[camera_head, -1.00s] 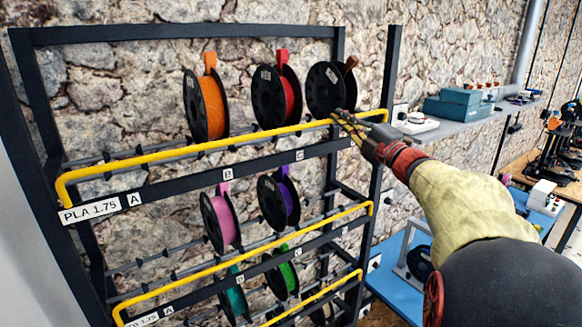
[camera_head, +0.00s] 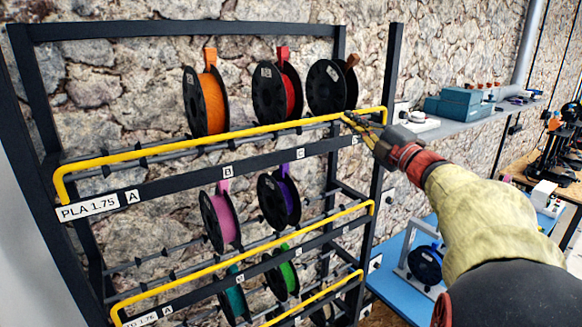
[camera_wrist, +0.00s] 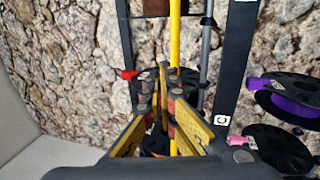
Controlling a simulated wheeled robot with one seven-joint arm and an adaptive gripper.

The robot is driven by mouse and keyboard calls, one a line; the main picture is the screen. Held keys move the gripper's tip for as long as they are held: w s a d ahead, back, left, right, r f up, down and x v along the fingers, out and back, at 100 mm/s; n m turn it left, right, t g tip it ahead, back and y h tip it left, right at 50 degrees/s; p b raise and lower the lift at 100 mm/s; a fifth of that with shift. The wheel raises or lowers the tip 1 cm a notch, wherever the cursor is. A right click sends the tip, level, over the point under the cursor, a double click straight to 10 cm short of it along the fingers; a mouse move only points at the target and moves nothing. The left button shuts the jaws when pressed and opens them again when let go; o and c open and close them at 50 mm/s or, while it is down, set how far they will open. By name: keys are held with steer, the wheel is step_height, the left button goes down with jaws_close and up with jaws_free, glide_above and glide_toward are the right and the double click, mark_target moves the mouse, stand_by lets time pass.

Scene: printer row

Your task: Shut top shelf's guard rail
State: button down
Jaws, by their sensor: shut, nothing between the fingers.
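The top shelf's guard rail (camera_head: 215,139) is a long yellow bar with bent ends, running across the front of the rack's upper level. It sits above the dark front beam (camera_head: 180,187), in front of the spools. My gripper (camera_head: 348,119) is shut and empty at the rail's right part, close to its right end. In the wrist view the fingers (camera_wrist: 163,78) lie right beside or against the yellow rail (camera_wrist: 174,45); contact is unclear. The fingers hide part of the rail there.
Lower levels hold more spools and a yellow rail (camera_head: 240,262). The right rack post (camera_head: 390,75) is near my gripper. A grey wall shelf (camera_head: 455,125) is to the right.

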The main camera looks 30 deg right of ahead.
steer(key=s+b, duration=0.1)
steer(key=s, duration=0.4)
steer(key=shift+s, duration=0.25)
stand_by(0.6)
